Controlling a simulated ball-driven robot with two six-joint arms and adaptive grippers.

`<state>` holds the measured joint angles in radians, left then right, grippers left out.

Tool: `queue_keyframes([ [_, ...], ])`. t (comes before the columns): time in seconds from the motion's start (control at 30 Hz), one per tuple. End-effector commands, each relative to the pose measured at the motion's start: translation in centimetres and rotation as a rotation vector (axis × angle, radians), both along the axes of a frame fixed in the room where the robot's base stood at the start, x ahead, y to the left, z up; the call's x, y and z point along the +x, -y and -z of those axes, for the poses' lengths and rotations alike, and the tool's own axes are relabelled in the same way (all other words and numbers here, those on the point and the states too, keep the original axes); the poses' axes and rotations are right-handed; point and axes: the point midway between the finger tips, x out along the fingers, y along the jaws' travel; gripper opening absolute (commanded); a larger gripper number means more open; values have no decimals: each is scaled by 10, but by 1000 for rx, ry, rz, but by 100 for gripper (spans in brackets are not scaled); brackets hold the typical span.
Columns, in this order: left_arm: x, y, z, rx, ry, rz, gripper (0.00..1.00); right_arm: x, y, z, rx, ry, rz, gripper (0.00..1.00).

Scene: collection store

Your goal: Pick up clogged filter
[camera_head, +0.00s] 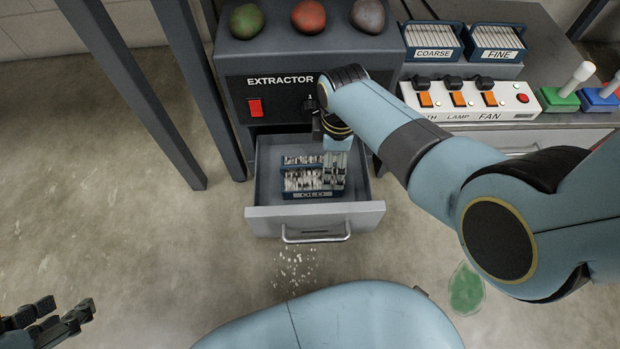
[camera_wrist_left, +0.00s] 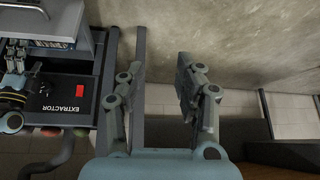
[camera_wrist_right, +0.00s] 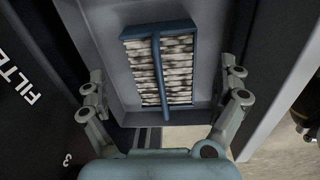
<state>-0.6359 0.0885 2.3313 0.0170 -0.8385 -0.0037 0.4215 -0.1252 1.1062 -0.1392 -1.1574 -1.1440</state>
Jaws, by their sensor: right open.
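The clogged filter (camera_head: 303,180), with a blue frame and dark-stained white pleats, lies in the open drawer (camera_head: 270,220) under the extractor. The right wrist view shows it face on, with a blue bar (camera_wrist_right: 160,75) across its middle. My right gripper (camera_head: 334,177) reaches down into the drawer at the filter's right part and hides some of it. In the right wrist view my right gripper (camera_wrist_right: 165,82) is open, its fingers apart on either side of the filter, with gaps visible. My left gripper (camera_head: 50,318) is open and empty at the lower left, far from the drawer; its fingers also show spread in the left wrist view (camera_wrist_left: 155,85).
The extractor (camera_head: 300,95) stands above the drawer with several coloured stones on top. Bins marked COARSE (camera_head: 433,42) and FINE (camera_head: 496,43) and a switch panel (camera_head: 470,102) are to the right. Pale crumbs and a green stain (camera_head: 466,290) mark the floor.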

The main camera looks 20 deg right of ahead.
Motion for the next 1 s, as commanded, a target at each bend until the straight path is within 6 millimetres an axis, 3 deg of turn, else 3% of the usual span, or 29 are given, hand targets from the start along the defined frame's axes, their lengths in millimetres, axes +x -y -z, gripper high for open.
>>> queue_keyframes([
  [0.2,0,0,8,-1,19,0,34,8,-9,7,1,-59,-86,100],
  [0.4,1,0,25,-1,119,3,34,8,-9,21,0,-60,-87,100],
  [0.67,3,1,30,-4,195,7,34,9,-10,27,0,-57,-86,100],
  [1.0,-10,4,49,-11,392,22,34,7,-14,52,0,-60,-85,100],
])
